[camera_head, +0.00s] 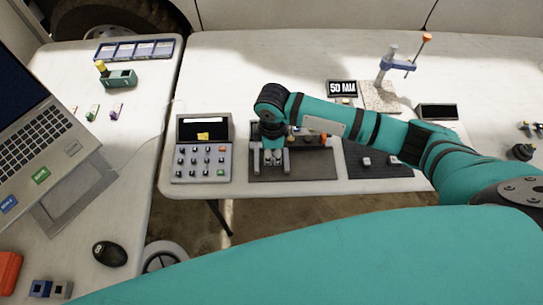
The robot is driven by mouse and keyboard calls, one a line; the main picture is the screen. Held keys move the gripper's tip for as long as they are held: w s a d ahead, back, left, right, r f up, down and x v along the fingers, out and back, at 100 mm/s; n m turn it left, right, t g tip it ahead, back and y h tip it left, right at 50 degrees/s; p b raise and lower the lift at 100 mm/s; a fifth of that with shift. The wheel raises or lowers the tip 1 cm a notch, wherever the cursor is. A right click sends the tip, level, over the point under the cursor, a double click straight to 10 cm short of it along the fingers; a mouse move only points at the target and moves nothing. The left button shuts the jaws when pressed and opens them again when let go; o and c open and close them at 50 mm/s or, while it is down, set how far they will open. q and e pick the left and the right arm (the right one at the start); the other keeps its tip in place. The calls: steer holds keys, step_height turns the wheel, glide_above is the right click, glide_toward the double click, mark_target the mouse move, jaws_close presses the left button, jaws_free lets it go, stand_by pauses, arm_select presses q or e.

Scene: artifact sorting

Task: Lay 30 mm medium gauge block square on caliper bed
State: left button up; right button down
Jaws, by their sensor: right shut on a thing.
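My right gripper (270,160) points down over a dark grey plate (313,168), which looks like the caliper bed, at the table's front edge. My right arm hides the plate's back part. My left gripper is not in view.
A keypad device (203,160) stands close left of the plate. A dark mat (372,171) with small grey blocks (366,160) lies to the right. The back of the table is mostly clear.

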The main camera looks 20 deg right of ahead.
steer(key=shift+w+f, duration=0.1)
steer(key=shift+w, duration=0.1)
steer(key=shift+f, duration=1.7)
steer(key=c, duration=1.1)
jaws_free()
steer(key=shift+f, duration=0.1)
step_height(320, 180, up, 12)
steer(key=shift+r, duration=0.2)
